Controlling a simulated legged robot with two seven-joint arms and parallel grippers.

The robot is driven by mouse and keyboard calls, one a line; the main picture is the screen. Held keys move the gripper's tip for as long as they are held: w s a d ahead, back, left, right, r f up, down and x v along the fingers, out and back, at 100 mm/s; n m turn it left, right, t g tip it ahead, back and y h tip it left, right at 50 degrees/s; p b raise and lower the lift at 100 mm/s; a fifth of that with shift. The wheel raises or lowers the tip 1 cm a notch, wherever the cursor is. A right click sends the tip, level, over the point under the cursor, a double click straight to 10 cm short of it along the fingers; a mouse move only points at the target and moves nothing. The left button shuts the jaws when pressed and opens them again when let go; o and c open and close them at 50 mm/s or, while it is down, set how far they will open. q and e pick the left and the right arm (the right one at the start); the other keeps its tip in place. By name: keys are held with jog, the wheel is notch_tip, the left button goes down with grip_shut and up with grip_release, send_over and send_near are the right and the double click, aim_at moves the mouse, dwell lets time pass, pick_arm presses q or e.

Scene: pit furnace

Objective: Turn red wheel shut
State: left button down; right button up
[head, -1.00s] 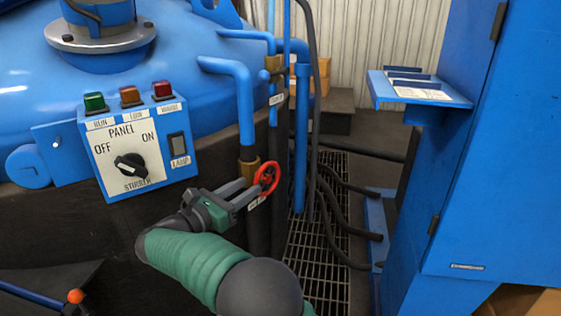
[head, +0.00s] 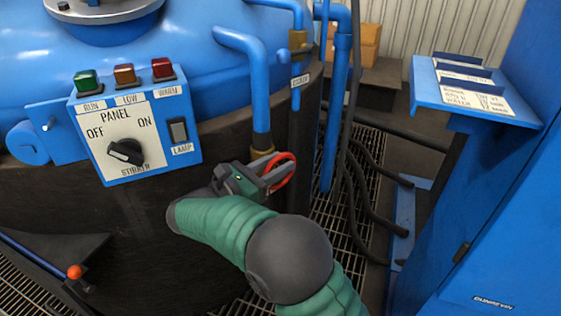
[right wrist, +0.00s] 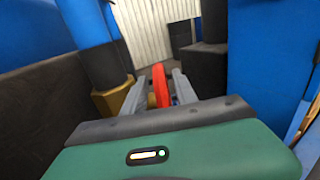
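The red wheel (head: 289,169) is a small handwheel on a brass valve at the lower end of a blue pipe, on the side of the blue tank. My right gripper (head: 275,177) is at the wheel and covers part of its rim. In the right wrist view the red wheel (right wrist: 160,86) stands edge-on between the two fingers (right wrist: 160,92). The fingers are apart, with a gap on the left side of the rim; the right finger is close to it. My left gripper is not in view.
A control panel (head: 133,135) with lamps and a black knob is left of the wheel. Blue pipes (head: 335,115) and dark hoses (head: 362,185) run close on the right. A blue cabinet (head: 500,220) with a shelf (head: 425,88) stands further right, beyond floor grating.

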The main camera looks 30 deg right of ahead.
jog(key=shift+d+f, duration=0.1)
jog(key=shift+d, duration=0.55)
grip_shut()
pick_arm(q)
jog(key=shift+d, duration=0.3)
pick_arm(e)
jog(key=shift+a, duration=0.1)
jog(key=shift+g+y, duration=0.4)
jog(key=shift+y, duration=0.3)
jog(key=shift+d+y+p, duration=0.25)
jog(key=shift+y+p, duration=0.05)
jog(key=shift+y, duration=0.4)
jog(key=y+p, duration=0.2)
jog(key=shift+w+d+g+y, duration=0.1)
jog(key=shift+d+g+y, duration=0.1)
jog(key=shift+g+y, duration=0.1)
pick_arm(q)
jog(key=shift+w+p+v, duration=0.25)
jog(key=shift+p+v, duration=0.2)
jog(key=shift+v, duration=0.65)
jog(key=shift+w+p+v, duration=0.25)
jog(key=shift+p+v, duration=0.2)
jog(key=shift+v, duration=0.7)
pick_arm(e)
jog(key=shift+f+y, duration=0.3)
jog(key=shift+y, duration=0.4)
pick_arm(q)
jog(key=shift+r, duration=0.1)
